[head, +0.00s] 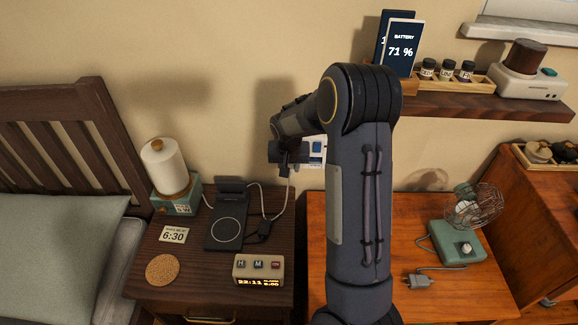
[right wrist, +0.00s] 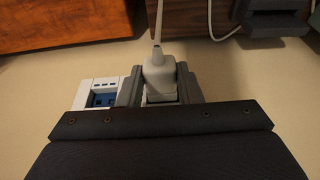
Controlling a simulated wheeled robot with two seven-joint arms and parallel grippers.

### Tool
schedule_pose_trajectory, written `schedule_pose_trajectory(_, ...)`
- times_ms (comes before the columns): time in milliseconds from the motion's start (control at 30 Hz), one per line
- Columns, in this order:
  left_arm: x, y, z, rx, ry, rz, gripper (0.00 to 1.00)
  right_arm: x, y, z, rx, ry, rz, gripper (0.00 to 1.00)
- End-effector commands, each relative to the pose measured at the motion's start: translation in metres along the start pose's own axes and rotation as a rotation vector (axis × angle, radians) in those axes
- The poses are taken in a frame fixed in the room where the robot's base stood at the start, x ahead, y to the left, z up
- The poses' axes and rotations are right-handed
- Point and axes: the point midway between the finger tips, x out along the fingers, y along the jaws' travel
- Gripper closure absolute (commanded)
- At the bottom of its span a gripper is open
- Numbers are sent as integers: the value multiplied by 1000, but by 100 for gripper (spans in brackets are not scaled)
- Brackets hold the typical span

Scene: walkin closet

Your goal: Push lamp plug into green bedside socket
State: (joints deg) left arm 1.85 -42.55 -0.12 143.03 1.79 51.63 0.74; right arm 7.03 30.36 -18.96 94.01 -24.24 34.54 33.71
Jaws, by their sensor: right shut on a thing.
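The white lamp plug (right wrist: 158,75) is between the fingers of my right gripper (right wrist: 158,88) in the right wrist view, with its pale cord running away from it. In the head view my right gripper (head: 288,153) is at the wall above the nightstand, shut on the plug. A white socket strip with a blue socket (head: 317,147) shows just right of the gripper; the blue socket also shows in the right wrist view (right wrist: 103,96). The green socket is not visible. I cannot tell how far the plug is seated. A lamp (head: 165,168) with a white shade stands on the nightstand.
The dark nightstand (head: 145,290) holds a black charging stand (head: 226,225), clock (head: 259,269), cork coaster (head: 163,269) and cord. A desk fan (head: 462,235) with a loose plug (head: 418,281) sits on the right table. A wall shelf (head: 450,105) is above right.

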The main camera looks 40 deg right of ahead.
Motion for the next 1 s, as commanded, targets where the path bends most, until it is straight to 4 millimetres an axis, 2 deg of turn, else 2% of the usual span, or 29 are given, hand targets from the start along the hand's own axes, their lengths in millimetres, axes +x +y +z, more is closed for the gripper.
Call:
schedule_pose_trajectory(800, -1, 1, -1, 0, 0, 0, 100, 2, 0, -11, 0, 3, -1, 96)
schedule_pose_trajectory(833, -1, 1, -1, 0, 0, 0, 100, 2, 0, -10, 0, 3, -1, 64)
schedule_pose_trajectory(1000, -1, 1, -1, 0, 0, 0, 100, 2, 0, -10, 0, 2, 0, 43)
